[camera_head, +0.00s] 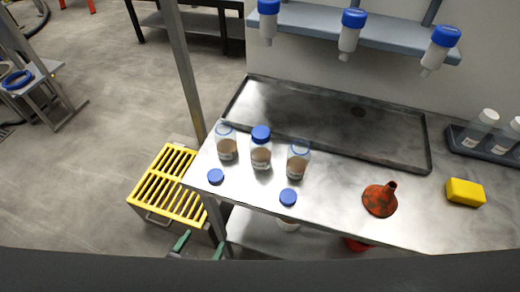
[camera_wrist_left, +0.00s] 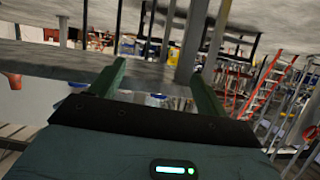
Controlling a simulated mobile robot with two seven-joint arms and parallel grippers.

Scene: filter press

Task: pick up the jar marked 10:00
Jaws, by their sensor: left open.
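Three jars with brownish contents stand upright on the steel bench (camera_head: 335,205): a left jar (camera_head: 227,148) without a lid, a middle jar (camera_head: 261,154) with a blue lid on, and a right jar (camera_head: 298,165) without a lid. Their labels are too small to read, so I cannot tell which is marked 10:00. My left gripper (camera_head: 200,246) is open and empty, in front of the bench's near left edge and apart from the jars. Its two green fingers also show in the left wrist view (camera_wrist_left: 160,82), with nothing between them. My right gripper is not in view.
Two loose blue lids, left (camera_head: 215,176) and right (camera_head: 288,196), lie before the jars. A red funnel (camera_head: 380,200) and yellow sponge (camera_head: 465,192) are to the right. A shallow tray (camera_head: 330,125) lies behind. A post (camera_head: 185,75) and yellow grate (camera_head: 165,190) stand left.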

